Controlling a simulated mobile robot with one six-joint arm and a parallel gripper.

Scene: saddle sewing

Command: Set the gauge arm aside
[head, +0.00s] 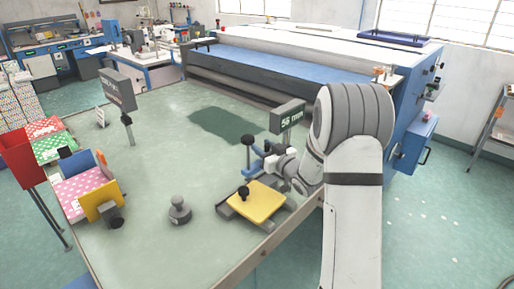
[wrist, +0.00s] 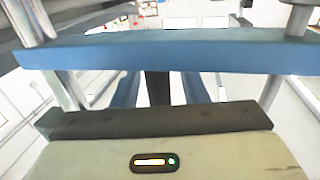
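A blue piece with a black ball knob (head: 248,140), which looks like the gauge arm (head: 252,172), stands near the table's front right edge, behind the yellow pad. My gripper (head: 264,162) is right beside it, coming from the right. The head view does not show whether they touch. In the wrist view a blue bar (wrist: 170,54) crosses close in front of my gripper body. A dark upright and two blue strips show below the bar. I cannot make out my fingertips or whether they are shut on anything.
A yellow pad (head: 257,201) on a grey base with a black knob lies just in front. A "56 mm" sign (head: 287,117) stands behind my wrist. A grey weight (head: 180,210) stands left of the pad. The table's middle is clear.

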